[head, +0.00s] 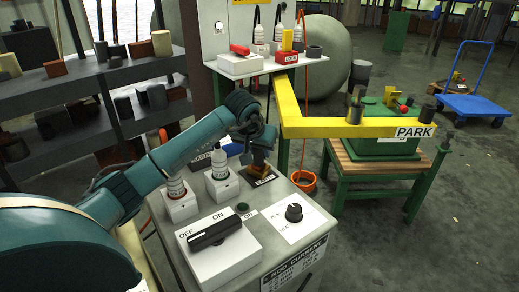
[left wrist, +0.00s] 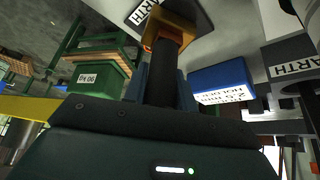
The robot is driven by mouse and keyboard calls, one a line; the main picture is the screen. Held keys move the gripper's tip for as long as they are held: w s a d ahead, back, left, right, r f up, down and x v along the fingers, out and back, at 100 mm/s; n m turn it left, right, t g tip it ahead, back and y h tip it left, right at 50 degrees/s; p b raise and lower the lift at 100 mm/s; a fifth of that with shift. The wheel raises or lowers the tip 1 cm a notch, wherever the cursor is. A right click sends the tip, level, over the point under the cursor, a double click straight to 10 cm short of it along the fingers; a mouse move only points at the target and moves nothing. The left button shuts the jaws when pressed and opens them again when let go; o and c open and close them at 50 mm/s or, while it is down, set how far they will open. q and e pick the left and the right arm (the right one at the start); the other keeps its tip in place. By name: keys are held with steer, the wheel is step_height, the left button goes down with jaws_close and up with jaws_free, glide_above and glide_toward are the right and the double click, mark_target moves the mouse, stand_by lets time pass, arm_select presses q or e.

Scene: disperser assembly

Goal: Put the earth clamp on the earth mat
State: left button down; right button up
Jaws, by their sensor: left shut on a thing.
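The earth clamp, with an orange-brown foot (head: 259,170) and a dark upright handle, is at the small black earth mat (head: 246,177) on the grey bench top. My left gripper (head: 260,146) is shut on the clamp's dark handle from above. In the left wrist view the handle (left wrist: 163,75) runs between my fingers to the orange foot, over the black mat (left wrist: 183,9) with its white lettered label. The clamp looks upright; I cannot tell whether its foot touches the mat. My right gripper is not in view.
A blue holder block (left wrist: 222,80) lies close to the clamp. Two white-based posts (head: 222,185) (head: 178,198) stand to its left. An OFF/ON switch box (head: 217,248) and a knob (head: 294,212) are in front. A yellow beam (head: 340,128) extends behind to the right.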

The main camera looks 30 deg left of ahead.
arm_select(q)
steer(key=shift+f, duration=0.1)
steer(key=c, duration=1.1)
jaws_free()
steer(key=shift+r, duration=0.25)
steer(key=p+v, duration=0.1)
steer(key=v, duration=1)
steer(key=shift+s+r, duration=0.3)
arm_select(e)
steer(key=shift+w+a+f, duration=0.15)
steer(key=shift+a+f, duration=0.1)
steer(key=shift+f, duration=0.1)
